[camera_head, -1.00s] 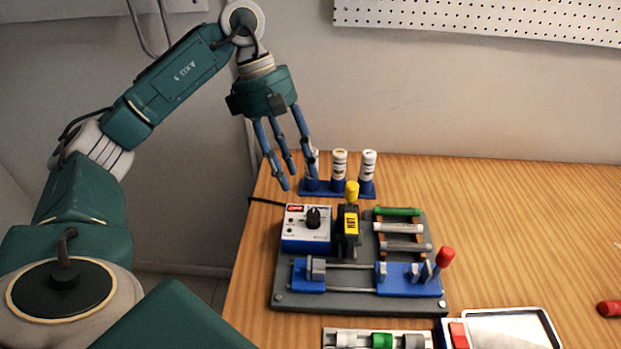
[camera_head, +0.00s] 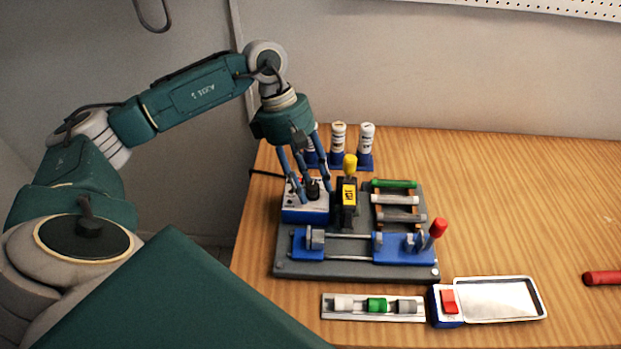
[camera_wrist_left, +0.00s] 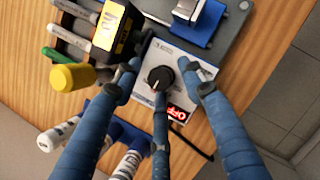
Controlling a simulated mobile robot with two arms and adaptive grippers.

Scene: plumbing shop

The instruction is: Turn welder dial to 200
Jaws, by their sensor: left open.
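The welder control box (camera_head: 304,214) is blue with a white top and sits at the left of a grey base plate. Its black dial (camera_head: 313,188) is partly hidden by my fingers in the head view. In the left wrist view the dial (camera_wrist_left: 160,78) shows clearly, with a red "OFF" label (camera_wrist_left: 177,113) beside it. My left gripper (camera_head: 308,190) is over the box, fingers pointing down. Its blue fingers (camera_wrist_left: 162,85) are spread around the dial, open. I cannot tell whether one finger touches it. The dial's number scale is too small to read. My right gripper is not in view.
A black and yellow unit with a yellow knob (camera_head: 349,167) stands close right of the box. White bottles (camera_head: 338,140) stand in a blue rack behind. A blue clamp with a red knob (camera_head: 438,228) is in front.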

